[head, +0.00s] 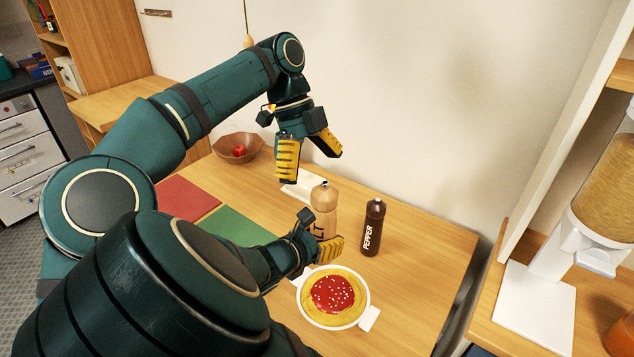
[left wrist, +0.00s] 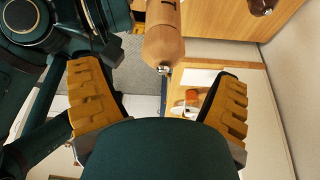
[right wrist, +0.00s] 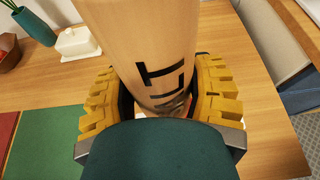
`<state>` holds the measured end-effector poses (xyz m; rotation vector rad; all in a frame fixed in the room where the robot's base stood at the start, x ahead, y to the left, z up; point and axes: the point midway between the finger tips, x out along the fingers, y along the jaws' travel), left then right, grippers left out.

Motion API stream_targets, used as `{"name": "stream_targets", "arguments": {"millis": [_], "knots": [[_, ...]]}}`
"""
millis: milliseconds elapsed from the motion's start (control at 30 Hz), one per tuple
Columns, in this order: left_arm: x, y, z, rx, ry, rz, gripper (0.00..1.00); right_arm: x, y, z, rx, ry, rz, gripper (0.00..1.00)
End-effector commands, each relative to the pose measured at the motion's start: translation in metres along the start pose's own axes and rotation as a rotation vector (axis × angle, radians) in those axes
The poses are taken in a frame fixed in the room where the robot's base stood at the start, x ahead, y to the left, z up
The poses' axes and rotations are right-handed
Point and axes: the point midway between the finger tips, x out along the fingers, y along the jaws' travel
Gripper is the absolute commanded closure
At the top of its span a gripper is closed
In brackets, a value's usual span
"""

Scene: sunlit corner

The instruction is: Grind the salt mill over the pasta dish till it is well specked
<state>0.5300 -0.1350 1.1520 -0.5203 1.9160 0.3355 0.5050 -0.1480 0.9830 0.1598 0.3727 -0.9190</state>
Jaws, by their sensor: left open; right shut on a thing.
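The light wood salt mill (head: 323,196) has dark lettering and is upright or nearly so, just behind the pasta dish in the head view. My right gripper (head: 321,243) is shut on its lower part, also seen in the right wrist view (right wrist: 140,45). The mill's lower end is hidden, so I cannot tell its height above the table. The white pasta dish (head: 366,318) holds pasta with red sauce, and several white specks dot the sauce. My left gripper (head: 308,166) is open and empty above the mill. The mill's knobbed top (left wrist: 164,48) shows between its fingers in the left wrist view.
A dark pepper mill (head: 373,228) stands to the right of the salt mill. A wooden bowl (head: 228,152) with a red fruit, a white butter dish (right wrist: 76,43), a red mat (head: 187,196) and a green mat (head: 236,228) lie leftward. The table's right front is clear.

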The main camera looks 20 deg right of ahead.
Motion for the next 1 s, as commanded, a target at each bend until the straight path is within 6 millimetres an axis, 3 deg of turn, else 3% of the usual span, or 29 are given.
{"name": "stream_targets", "arguments": {"millis": [200,667,767,1000], "knots": [[-0.012,-0.001,-0.001,0.001,0.002,-0.002,0.1,-0.001,0.001,0.0,-0.002,-0.001,0.004,0.87],[-0.015,-0.001,-0.006,-0.043,-0.015,-0.014,0.08,-0.001,0.002,0.0,-0.003,-0.001,0.005,0.87],[-0.018,-0.001,-0.012,-0.138,-0.047,-0.041,0.08,-0.001,0.002,0.0,-0.003,-0.001,0.005,0.87],[-0.026,0.003,-0.03,-0.536,-0.13,-0.183,0.08,-0.001,0.002,0.0,-0.003,-0.001,0.005,0.87]]}}
